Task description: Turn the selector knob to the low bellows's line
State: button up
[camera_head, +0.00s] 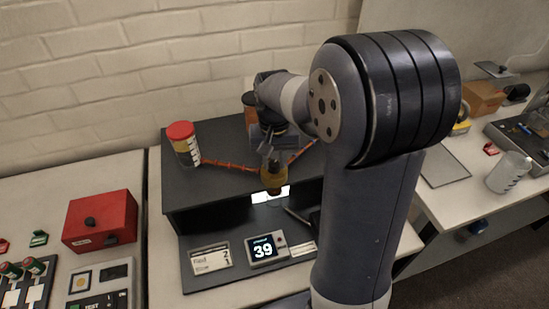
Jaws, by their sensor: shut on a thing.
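My gripper (271,163) is shut at the middle of a dark raised shelf (225,185). Just below its fingers is an amber-brown, knob-like piece (274,181), which appears to be the selector knob it is closed on. The knob's pointer and marks cannot be made out. An orange-red line (229,165) runs from the left towards the gripper, and another (302,150) leaves to the right. A red-capped, banded cylinder (185,148) stands at the left line's end. An orange-brown cylinder (249,100) is partly hidden behind my arm. My arm hides the shelf's right side.
Below the shelf are a small display reading 39 (263,249) and a printed card (211,259). A red box (101,220) stands on the left table. A clear beaker (508,172) stands on the right table. A brick wall closes the back.

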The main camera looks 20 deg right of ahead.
aim_at(274, 163)
jog(key=shift+m, duration=1.3)
jog(key=o, duration=1)
jog(key=shift+r, duration=0.15)
notch_tip(274, 163, up, 10)
jog(key=shift+r, duration=0.25)
